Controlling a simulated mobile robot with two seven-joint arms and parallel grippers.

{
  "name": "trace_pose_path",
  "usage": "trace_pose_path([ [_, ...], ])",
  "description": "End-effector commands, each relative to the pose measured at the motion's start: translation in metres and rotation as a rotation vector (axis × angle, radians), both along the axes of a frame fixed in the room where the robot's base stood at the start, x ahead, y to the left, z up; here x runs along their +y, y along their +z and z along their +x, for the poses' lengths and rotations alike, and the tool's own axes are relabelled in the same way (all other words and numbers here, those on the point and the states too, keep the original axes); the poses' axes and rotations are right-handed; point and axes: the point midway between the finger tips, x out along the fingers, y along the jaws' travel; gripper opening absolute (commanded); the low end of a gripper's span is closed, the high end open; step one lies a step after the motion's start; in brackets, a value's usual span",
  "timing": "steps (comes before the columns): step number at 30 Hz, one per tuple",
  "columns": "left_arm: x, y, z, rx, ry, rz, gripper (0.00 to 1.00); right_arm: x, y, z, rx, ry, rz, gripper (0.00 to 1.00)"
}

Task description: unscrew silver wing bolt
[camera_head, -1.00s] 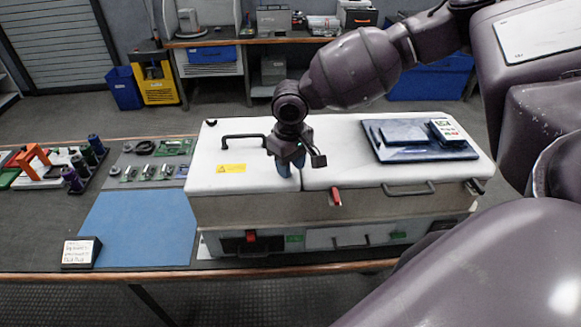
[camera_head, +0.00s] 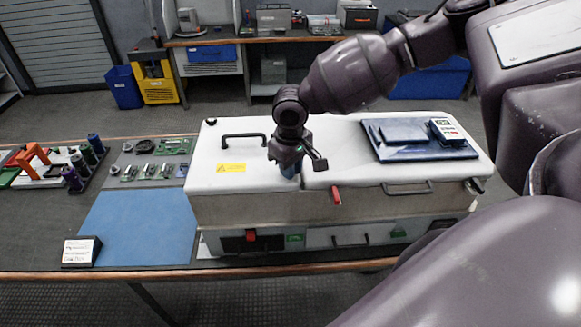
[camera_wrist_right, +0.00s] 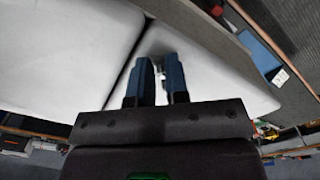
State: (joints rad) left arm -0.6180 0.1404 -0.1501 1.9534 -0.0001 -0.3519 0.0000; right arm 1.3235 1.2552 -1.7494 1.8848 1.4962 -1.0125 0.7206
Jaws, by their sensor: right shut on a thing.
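My right gripper (camera_head: 289,170) points down at the seam between the two white lids of the cabinet (camera_head: 240,209), close to their front edge. In the right wrist view its two blue fingers (camera_wrist_right: 160,76) stand a small gap apart, shut on a small silver piece, the silver wing bolt (camera_wrist_right: 160,72). Only a bit of the bolt shows between the fingertips; its wings and thread cannot be made out. In the head view the gripper hides the bolt. My left gripper is not in view.
A black handle (camera_head: 244,137) stands on the left lid. A blue tray (camera_head: 376,151) with a tablet and a small box lies on the right lid. A red latch (camera_head: 336,195) is on the front.

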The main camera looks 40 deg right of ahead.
Motion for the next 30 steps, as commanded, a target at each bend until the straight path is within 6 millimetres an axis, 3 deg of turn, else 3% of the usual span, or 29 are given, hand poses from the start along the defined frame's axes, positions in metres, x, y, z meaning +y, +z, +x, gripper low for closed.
trace_pose_path([
  [12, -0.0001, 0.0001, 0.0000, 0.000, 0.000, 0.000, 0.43, -0.0041, -0.0008, 0.0010, 0.001, 0.313, 0.001, 0.00],
  [26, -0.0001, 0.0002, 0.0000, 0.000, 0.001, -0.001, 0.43, -0.0047, -0.0002, 0.0018, 0.000, 0.370, 0.000, 0.00],
  [27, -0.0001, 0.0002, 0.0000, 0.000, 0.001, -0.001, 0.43, -0.0047, -0.0002, 0.0017, 0.000, 0.370, 0.000, 0.18],
  [30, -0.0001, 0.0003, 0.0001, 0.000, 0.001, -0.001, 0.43, -0.0047, -0.0002, 0.0017, 0.000, 0.369, 0.000, 0.33],
])
